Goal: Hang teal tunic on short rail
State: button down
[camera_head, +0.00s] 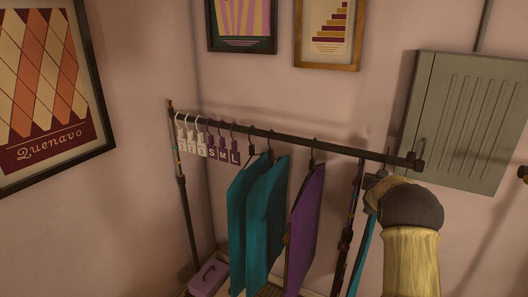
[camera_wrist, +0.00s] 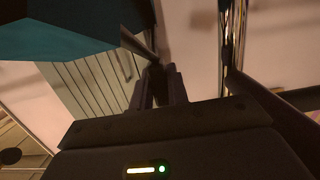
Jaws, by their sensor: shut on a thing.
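A dark rail (camera_head: 280,135) runs along the back wall on a stand. Two teal garments (camera_head: 264,220) and a purple garment (camera_head: 304,225) hang from it, with a dark, narrow garment (camera_head: 349,228) farther right. My gripper (camera_wrist: 160,82) is at the rail's right end, just below it in the head view, mostly hidden by my arm. It is shut on a dark hanger. A teal tunic (camera_wrist: 60,38) spreads from that hanger at upper left in the wrist view; it shows as a thin edge-on strip (camera_head: 362,255) in the head view. Whether its hook touches the rail is unclear.
White and purple size tags (camera_head: 207,146) hang at the rail's left end. A grey wall cabinet (camera_head: 466,120) stands close behind the right end. A purple box (camera_head: 209,278) lies at lower left. Framed pictures hang on the walls.

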jog(key=shift+w+d+f+b, duration=0.15)
jog(key=shift+d+f+b, duration=0.1)
jog(key=shift+f+b, duration=0.5)
jog(key=c, duration=1.3)
grip_release()
jog(key=shift+f, duration=0.15)
jog(key=shift+f+b+v, duration=0.25)
jog(key=shift+b+v, duration=0.6)
jog(key=shift+v, duration=0.3)
jog(key=shift+f+b+v, duration=0.2)
jog(key=shift+b+v, duration=0.6)
jog(key=shift+v, duration=0.35)
jog(key=shift+f+b+v, duration=0.25)
jog(key=shift+b+v, duration=0.6)
jog(key=shift+v, duration=0.3)
